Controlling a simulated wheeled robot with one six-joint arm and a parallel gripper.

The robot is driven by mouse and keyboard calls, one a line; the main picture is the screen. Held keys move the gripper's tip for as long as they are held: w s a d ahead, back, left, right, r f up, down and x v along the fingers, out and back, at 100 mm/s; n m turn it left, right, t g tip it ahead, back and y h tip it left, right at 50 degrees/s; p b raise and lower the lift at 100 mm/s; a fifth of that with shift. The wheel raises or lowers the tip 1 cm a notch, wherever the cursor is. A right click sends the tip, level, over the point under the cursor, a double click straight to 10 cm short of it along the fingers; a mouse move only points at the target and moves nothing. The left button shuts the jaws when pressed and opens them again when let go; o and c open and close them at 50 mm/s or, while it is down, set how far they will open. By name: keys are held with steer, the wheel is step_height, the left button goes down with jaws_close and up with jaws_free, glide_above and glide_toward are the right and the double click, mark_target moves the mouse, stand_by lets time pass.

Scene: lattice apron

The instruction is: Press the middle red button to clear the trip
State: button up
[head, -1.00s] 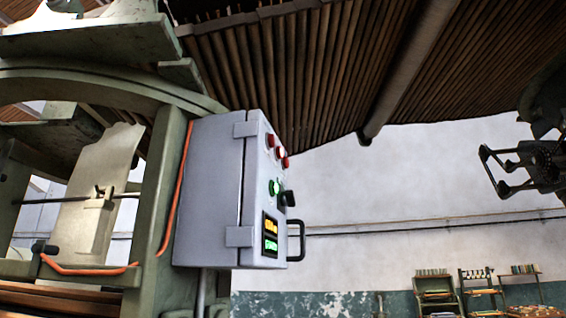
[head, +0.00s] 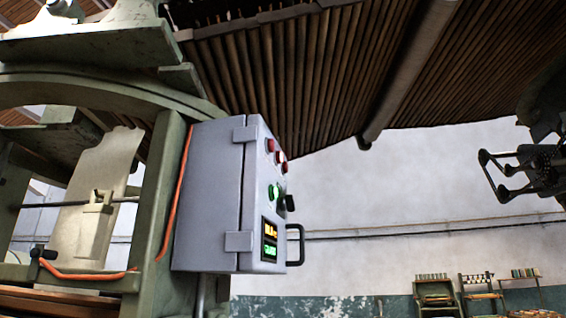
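A grey control box (head: 208,195) is mounted on the green machine frame, its front face seen at a steep angle. Three red buttons sit near the top of that face. The middle red button (head: 280,157) lies between the upper red button (head: 270,146) and the lower red button (head: 285,168). None of the three looks brightly lit. My gripper (head: 494,173) is at the right edge, well to the right of the box and touching nothing. Its two fingers are spread apart with nothing between them.
Below the red buttons are a lit green button (head: 273,192), a black knob (head: 291,203) and two small displays (head: 270,240). A black handle (head: 298,245) sticks out from the box. Shelves (head: 436,295) stand by the far wall. Open space lies between box and gripper.

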jaws_close()
stand_by(1.0)
